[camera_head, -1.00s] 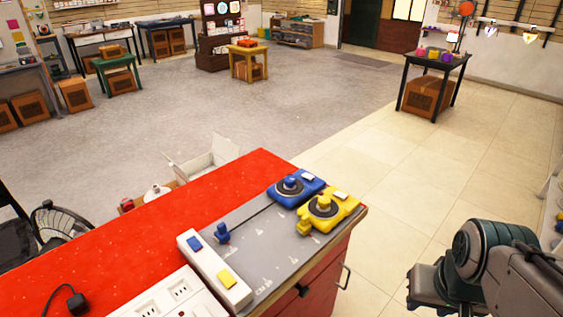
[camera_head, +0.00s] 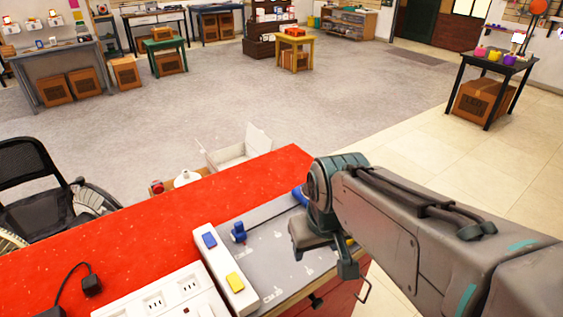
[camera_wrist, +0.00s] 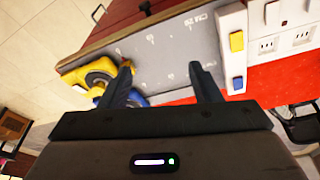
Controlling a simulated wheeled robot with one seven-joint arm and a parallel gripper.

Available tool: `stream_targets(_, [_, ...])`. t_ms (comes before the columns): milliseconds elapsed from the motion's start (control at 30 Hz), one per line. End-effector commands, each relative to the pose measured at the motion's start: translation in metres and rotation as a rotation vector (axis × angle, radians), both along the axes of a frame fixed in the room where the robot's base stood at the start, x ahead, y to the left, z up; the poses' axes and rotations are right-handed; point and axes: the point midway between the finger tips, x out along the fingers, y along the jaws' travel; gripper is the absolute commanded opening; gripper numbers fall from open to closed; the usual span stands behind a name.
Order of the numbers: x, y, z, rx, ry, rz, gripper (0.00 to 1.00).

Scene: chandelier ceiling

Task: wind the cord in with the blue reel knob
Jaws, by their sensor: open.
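The blue reel (camera_head: 298,196) is mostly hidden behind my arm in the head view; its knob cannot be seen there. In the wrist view part of the blue reel (camera_wrist: 137,101) shows by the left finger, with the yellow reel (camera_wrist: 75,77) beside it. A small blue piece (camera_head: 238,233) stands on the grey board (camera_head: 262,262), left of my gripper.
A white strip with a blue and a yellow button (camera_head: 224,267) stands left of the board, by white sockets (camera_head: 172,296). A black plug (camera_head: 91,285) lies on the red tabletop (camera_head: 130,233). An open white box (camera_head: 240,150) is behind the table.

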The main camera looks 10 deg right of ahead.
Motion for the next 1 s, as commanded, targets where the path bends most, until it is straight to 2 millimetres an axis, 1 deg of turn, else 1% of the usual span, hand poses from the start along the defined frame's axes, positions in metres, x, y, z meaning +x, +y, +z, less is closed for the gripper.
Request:
stream_targets(67, [0.019,-0.003,0.011,-0.038,0.019,0.083,0.57])
stream_targets(167, [0.052,-0.007,0.026,-0.098,0.051,0.252,0.57])
stream_targets(233, [0.078,-0.01,0.036,-0.139,0.077,0.388,0.57])
stream_targets(333, [0.116,-0.015,0.045,-0.187,0.116,0.584,0.57])
stream_targets(467, [0.165,-0.025,0.05,-0.232,0.161,0.839,0.57])
stream_targets(500, [0.18,-0.029,0.05,-0.241,0.173,0.916,0.57])
stream_targets(633, [0.226,-0.045,0.047,-0.26,0.205,1.164,0.57])
stream_targets(800, [0.281,-0.072,0.033,-0.26,0.222,1.477,0.57])
stream_targets(900, [0.308,-0.09,0.021,-0.254,0.217,1.642,0.57])
stream_targets(1000, [0.328,-0.106,0.009,-0.246,0.205,1.779,0.57])
